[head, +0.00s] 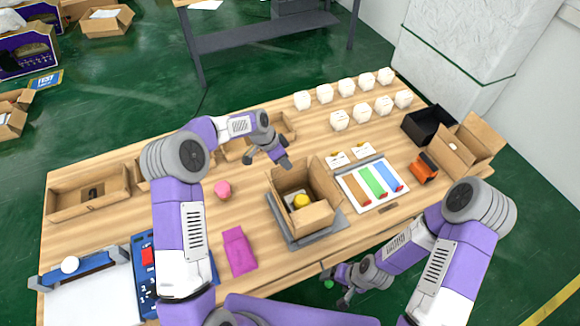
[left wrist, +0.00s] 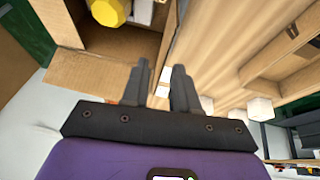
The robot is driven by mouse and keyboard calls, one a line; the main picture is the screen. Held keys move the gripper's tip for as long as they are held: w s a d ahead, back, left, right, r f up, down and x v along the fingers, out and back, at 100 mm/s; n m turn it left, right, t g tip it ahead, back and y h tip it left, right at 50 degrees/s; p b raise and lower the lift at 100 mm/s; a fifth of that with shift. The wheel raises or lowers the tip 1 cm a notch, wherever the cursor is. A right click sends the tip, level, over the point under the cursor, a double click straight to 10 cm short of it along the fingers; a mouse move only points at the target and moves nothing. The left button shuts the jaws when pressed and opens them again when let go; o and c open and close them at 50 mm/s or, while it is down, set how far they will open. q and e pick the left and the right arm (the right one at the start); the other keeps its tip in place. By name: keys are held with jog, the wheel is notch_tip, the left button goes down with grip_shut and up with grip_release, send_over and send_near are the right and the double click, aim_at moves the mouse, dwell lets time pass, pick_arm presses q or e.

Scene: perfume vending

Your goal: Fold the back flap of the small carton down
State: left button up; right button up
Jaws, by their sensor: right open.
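The small carton (head: 285,205) is an open brown box on a grey plate (head: 285,236) near the table's front middle. A yellow thing (head: 301,201) lies inside. One flap (head: 326,178) stands up at its right and another (head: 308,217) shows at its front. The left wrist view shows the carton (left wrist: 125,42) with a flap (left wrist: 100,75) and the yellow thing (left wrist: 110,11). My left gripper (head: 284,162) is just behind the carton; its fingers (left wrist: 161,75) are a little apart with nothing between them. My right gripper (head: 338,284) is open and empty, low at the table's front edge.
A colour-striped board (head: 371,183) and an orange thing (head: 424,167) lie right of the carton. A pink cup (head: 223,190) and a magenta pouch (head: 238,250) are to the left. A black box (head: 428,124) is at the far right.

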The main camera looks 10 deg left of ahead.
pick_arm(q)
jog(key=shift+x, duration=2.4)
jog(key=shift+w, duration=0.1)
jog(key=shift+a, duration=0.1)
jog(key=shift+c, duration=0.3)
grip_shut()
